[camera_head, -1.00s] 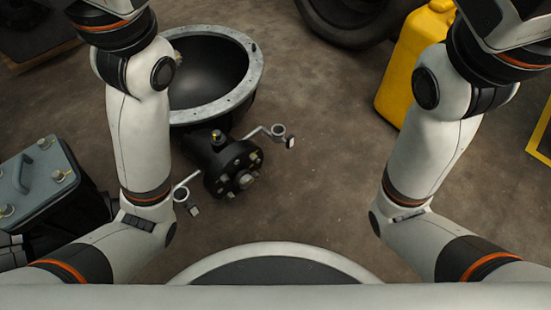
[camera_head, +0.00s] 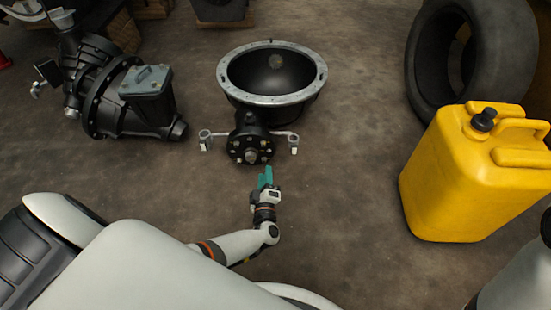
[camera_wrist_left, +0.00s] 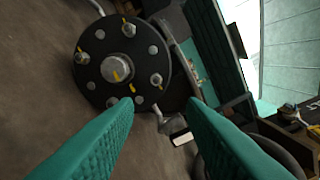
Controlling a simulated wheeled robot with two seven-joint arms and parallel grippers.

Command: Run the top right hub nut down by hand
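The black round hub (camera_head: 250,150) stands in front of the metal bowl-shaped housing, with several studs and nuts around a larger centre nut. It also shows in the left wrist view (camera_wrist_left: 95,70), where some fasteners carry yellow marks. A yellow-marked one (camera_wrist_left: 156,80) sits on the hub's right side there; I cannot be sure that it is the top right hub nut. My left gripper (camera_head: 266,173) is just below and right of the hub in the head view. Its teal fingers (camera_wrist_left: 160,105) are spread apart with nothing gripped. My right gripper is out of view.
Levers with ring ends stick out on both sides of the hub, the right one (camera_head: 293,143) close to my gripper. A yellow canister (camera_head: 455,190) and a tyre (camera_head: 440,55) stand at right. Dark machinery (camera_head: 110,105) stands at left. The floor between is clear.

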